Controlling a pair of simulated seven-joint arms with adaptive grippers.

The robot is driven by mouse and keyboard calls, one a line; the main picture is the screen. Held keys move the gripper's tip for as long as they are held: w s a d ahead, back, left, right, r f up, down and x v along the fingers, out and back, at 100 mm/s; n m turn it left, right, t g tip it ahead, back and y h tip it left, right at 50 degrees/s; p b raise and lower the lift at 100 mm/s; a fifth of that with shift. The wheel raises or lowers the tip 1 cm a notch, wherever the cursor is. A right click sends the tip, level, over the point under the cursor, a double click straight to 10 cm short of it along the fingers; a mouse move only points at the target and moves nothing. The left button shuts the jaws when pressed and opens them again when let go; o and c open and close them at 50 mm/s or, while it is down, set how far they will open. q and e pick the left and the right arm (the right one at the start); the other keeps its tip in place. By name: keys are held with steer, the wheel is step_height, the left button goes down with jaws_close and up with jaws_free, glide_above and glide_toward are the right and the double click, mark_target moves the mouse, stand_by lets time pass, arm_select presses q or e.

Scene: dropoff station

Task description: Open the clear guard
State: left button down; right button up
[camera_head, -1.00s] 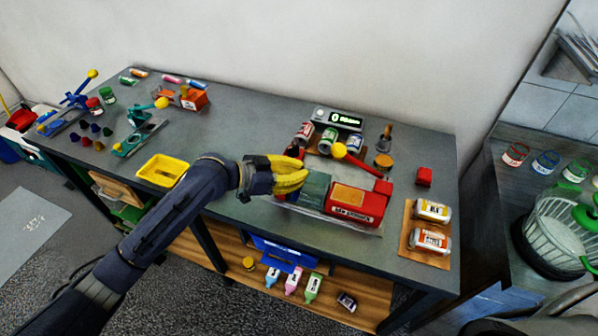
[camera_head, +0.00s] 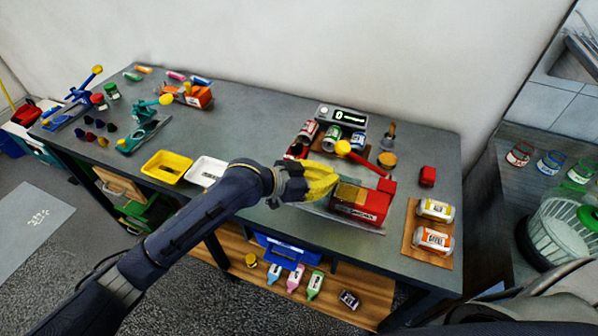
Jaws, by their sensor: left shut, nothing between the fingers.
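My left gripper (camera_head: 325,182), with yellow fingers, is shut and empty at the machine's left side. It covers that side, and I cannot tell whether the fingertips touch it. My right gripper is not in view.
Cans (camera_head: 333,136) and a grey display unit (camera_head: 342,114) stand behind the machine. A yellow tray (camera_head: 166,167) and a white tray (camera_head: 206,171) lie left. The table's back middle is clear.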

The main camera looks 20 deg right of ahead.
mark_target(341, 190)
arm_select(q)
steer(key=s+d, duration=0.1)
steer(key=d+r, duration=0.1)
steer(key=shift+s+d, duration=0.35)
steer(key=shift+s+d+r, duration=0.1)
steer(key=shift+s+d, duration=0.05)
steer(key=shift+d, duration=0.1)
steer(key=c, duration=1.5)
jaws_free()
steer(key=shift+s, duration=0.1)
steer(key=shift+c, duration=0.2)
steer(key=o, duration=0.4)
steer(key=shift+f, duration=0.35)
steer(key=shift+a, duration=0.25)
steer(key=v, duration=1.1)
steer(key=shift+s+a, duration=0.1)
steer(key=shift+a, duration=0.15)
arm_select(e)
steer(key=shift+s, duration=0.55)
